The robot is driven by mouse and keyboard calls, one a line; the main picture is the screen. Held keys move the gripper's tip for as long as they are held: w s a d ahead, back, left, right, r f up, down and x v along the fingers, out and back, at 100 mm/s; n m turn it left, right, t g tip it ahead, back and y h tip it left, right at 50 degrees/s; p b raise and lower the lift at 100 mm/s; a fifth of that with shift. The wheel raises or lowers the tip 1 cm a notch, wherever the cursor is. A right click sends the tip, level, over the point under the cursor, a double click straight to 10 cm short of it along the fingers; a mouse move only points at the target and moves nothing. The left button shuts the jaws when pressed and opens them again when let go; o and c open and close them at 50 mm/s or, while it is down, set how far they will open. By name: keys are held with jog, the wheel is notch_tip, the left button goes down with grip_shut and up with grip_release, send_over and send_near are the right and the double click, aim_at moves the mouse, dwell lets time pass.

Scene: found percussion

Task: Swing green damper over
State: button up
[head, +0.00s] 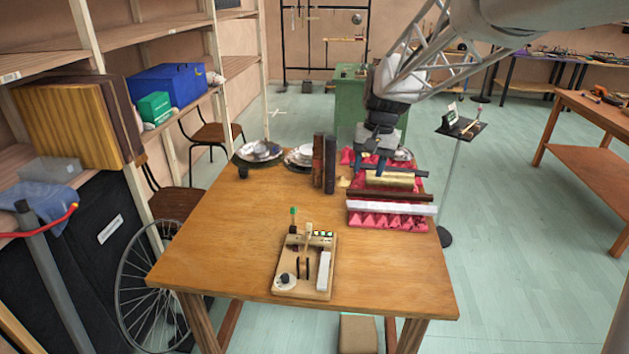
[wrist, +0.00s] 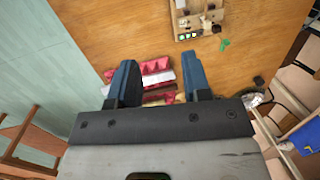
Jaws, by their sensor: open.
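The board also carries a dial, dark slots, a white block and a row of green-lit parts. In the wrist view the green tip (wrist: 224,44) shows beside the board (wrist: 181,12) at the top. My gripper (head: 377,166) is open and empty, above the bars on pink foam at the table's back right. It is well apart from the lever. Its two blue fingers (wrist: 160,75) point at the table.
Pink foam (head: 385,219) bears a white bar (head: 392,208), a dark bar and a yellow bar. Two dark upright blocks (head: 318,162) stand left of it. Metal dishes (head: 259,151) and a dark cup (head: 243,172) sit at the back left. The table's (head: 225,225) front left is bare.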

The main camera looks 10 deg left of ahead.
jog(key=w+a+f+g, duration=0.2)
jog(key=w+a+f, duration=0.65)
jog(key=w, duration=0.35)
jog(key=g, duration=0.1)
send_near(294, 214)
jog(key=w+f, duration=0.1)
jog(key=w, duration=0.2)
jog(key=shift+a+f+y, duration=0.1)
jog(key=shift+f+y, duration=0.2)
jog(key=shift+f, duration=0.1)
jog(key=shift+x, duration=3.75)
grip_shut()
